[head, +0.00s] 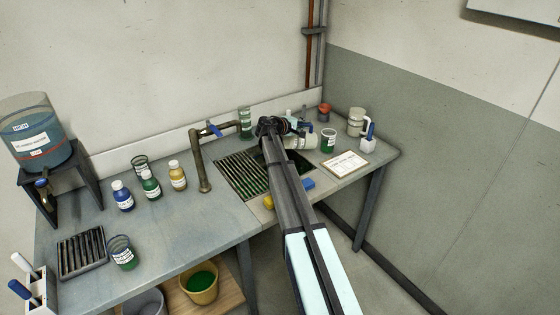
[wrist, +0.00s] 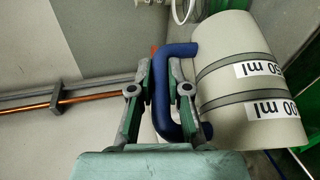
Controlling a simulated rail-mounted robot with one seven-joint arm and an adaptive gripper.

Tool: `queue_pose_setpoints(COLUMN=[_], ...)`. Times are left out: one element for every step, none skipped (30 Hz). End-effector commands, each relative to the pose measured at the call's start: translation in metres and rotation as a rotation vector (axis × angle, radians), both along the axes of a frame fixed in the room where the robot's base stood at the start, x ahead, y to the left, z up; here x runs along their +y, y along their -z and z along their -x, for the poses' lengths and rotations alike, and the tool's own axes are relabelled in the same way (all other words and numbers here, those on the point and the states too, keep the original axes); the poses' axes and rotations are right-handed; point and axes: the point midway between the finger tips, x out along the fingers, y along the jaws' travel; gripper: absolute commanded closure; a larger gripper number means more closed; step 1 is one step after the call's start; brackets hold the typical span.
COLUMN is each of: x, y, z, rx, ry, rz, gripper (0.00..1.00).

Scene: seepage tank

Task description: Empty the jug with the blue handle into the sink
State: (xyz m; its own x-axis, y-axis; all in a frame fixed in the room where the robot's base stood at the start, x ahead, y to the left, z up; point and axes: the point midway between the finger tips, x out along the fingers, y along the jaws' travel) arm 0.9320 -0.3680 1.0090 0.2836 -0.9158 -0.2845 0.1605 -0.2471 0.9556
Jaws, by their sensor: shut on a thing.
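The jug with the blue handle is pale with grey bands and white volume labels. In the wrist view its body (wrist: 225,60) fills the right side, and its blue handle (wrist: 162,95) passes between my fingers. My gripper (wrist: 160,80) is shut on that handle. In the head view my gripper (head: 276,126) is above the back of the sink, and the jug (head: 299,143) is tipped onto its side at the sink's right end. The sink (head: 240,176) has a slatted grate on its left and a dark opening. The jug's mouth and contents are hidden.
A bent tap (head: 203,170) stands left of the sink. A green beaker (head: 328,141), a labelled board (head: 345,164) and another pale jug (head: 356,122) are to the right. Several bottles stand left.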

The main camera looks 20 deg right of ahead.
Motion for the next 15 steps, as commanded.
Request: queue_pose_setpoints(x=[0.001, 0.002, 0.003, 0.004, 0.004, 0.005, 0.006, 0.006, 0.008, 0.009, 0.009, 0.01, 0.011, 0.012, 0.012], y=[0.001, 0.002, 0.002, 0.002, 0.002, 0.001, 0.001, 0.002, 0.002, 0.002, 0.002, 0.002, 0.002, 0.002, 0.002], z=[0.0, 0.0, 0.0, 0.0, -0.001, -0.001, -0.001, -0.001, -0.002, -0.002, -0.002, -0.002, -0.002, -0.002, -0.002], rx=[0.0, 0.0, 0.001, 0.001, 0.002, 0.002, 0.002, 0.004, 0.003, 0.004, 0.004, 0.005, 0.005, 0.006, 0.006], ry=[0.0, -0.001, 0.0, 0.0, -0.001, 0.0, 0.0, 0.0, 0.0, 0.0, 0.0, 0.0, 0.0, 0.0, 0.0], rz=[0.005, 0.009, 0.013, 0.017, 0.021, 0.024, 0.027, 0.031, 0.035, 0.039, 0.043, 0.047, 0.05, 0.055, 0.06], gripper=[1.0, 1.0, 1.0, 1.0, 1.0, 1.0, 1.0, 1.0, 1.0, 1.0, 1.0, 1.0, 1.0, 1.0, 1.0])
